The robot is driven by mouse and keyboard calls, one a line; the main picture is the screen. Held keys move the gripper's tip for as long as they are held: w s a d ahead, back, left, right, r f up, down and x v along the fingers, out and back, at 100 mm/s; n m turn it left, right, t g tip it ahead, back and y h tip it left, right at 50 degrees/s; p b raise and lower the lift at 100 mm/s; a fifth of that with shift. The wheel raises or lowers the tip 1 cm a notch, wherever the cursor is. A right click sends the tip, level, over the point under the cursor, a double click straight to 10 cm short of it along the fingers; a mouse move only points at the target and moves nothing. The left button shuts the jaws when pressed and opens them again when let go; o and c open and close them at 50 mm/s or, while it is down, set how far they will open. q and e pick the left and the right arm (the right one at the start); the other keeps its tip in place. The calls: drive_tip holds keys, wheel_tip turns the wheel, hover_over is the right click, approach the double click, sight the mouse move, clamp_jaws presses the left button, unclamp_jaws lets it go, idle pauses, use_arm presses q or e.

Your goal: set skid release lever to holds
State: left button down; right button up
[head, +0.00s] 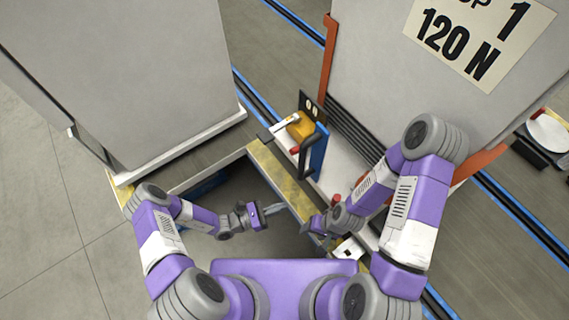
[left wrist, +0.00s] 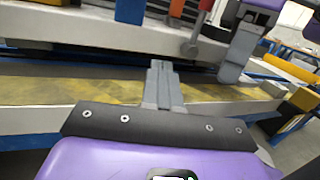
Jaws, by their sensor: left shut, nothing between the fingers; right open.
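I cannot tell for certain which part is the skid release lever. A blue post (head: 319,152) with a black handle (head: 309,150) and a small red end (head: 294,150) stands beyond the yellow-worn ledge (head: 268,170). Another red knob (head: 336,199) shows beside my right forearm. In the left wrist view a grey arm with a rounded end (left wrist: 191,47) hangs below a red part. My left gripper (head: 280,210) is shut and empty, over the ledge's near edge; its fingers also show in the left wrist view (left wrist: 161,78). My right gripper (head: 308,229) is open by the ledge, partly hidden.
A tall grey cabinet (head: 110,80) stands left on a white base. A large panel (head: 380,60) marked "120 N" stands right, with orange edge posts (head: 327,60). An orange-yellow block (head: 300,126) sits behind the handle. Blue floor rails (head: 258,98) run behind.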

use_arm(q)
drive_tip(key=w+a+n+t+y, duration=0.2)
drive_tip(key=w+a+n+t, duration=0.4)
drive_tip(key=t, duration=0.2)
drive_tip(key=shift+f+t+y, duration=0.15)
drive_tip(key=shift+t+y, duration=0.15)
drive_tip(key=shift+y, duration=0.1)
drive_tip(key=shift+d, duration=0.1)
drive_tip(key=a+r+b+x, duration=0.1)
drive_tip(key=r+x, duration=0.1)
drive_tip(key=x, duration=1)
drive_tip(key=shift+d+r, duration=0.25)
drive_tip(key=shift+r, duration=0.2)
drive_tip(key=shift+w, duration=0.15)
